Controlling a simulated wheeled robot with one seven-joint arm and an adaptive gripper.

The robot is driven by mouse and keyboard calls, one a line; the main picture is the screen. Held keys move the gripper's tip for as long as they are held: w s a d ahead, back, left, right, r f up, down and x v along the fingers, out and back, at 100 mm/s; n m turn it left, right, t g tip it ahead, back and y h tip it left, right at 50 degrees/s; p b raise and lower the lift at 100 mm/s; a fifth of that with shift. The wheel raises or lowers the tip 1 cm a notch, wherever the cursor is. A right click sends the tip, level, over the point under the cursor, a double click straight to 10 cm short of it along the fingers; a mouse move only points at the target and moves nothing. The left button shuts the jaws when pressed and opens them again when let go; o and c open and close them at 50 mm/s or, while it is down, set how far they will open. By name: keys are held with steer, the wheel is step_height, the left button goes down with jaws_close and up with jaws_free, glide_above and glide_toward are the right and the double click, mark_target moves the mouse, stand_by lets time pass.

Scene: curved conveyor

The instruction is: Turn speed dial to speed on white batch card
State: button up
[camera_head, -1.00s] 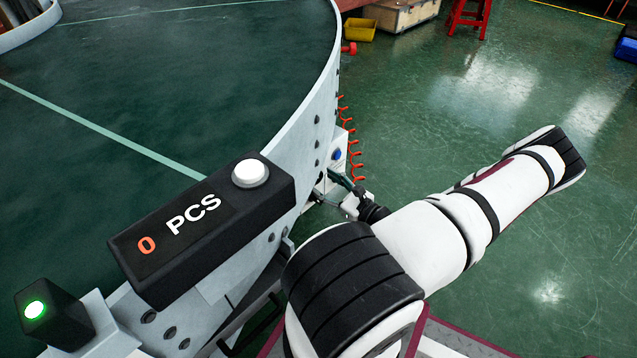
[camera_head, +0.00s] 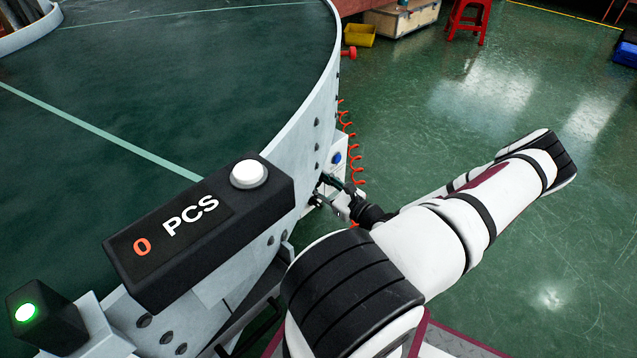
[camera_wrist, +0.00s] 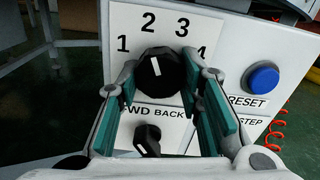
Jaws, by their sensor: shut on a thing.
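The speed dial (camera_wrist: 158,82) is a round black knob with a white pointer line, on a white panel (camera_wrist: 120,22) with the numbers 1 to 4 around it. The pointer leans slightly left of straight up, toward the 2. My gripper (camera_wrist: 162,74) is shut on the dial, one finger at each side; the right finger partly covers the 4. In the head view my gripper (camera_head: 335,192) reaches the control box on the conveyor's outer wall, and the dial cannot be made out there. No white batch card can be made out in either view.
Below the dial is a black FWD/BACK selector (camera_wrist: 148,140), between my fingers. A blue reset button (camera_wrist: 262,79) is to the right. The conveyor (camera_head: 290,140) curves along the left, with a black PCS counter (camera_head: 205,235). Green floor is open at right.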

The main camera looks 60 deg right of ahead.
steer(key=shift+r+p, duration=0.1)
steer(key=shift+p, duration=0.25)
steer(key=shift+r+n+p, duration=0.1)
steer(key=shift+n+p, duration=1)
steer(key=shift+p, duration=0.05)
steer(key=shift+n+p, duration=1.2)
steer(key=n+p, duration=0.3)
steer(key=n, duration=0.1)
steer(key=shift+d+n, duration=0.1)
steer(key=shift+n, duration=0.2)
steer(key=o, duration=1.2)
steer(key=v, duration=1.2)
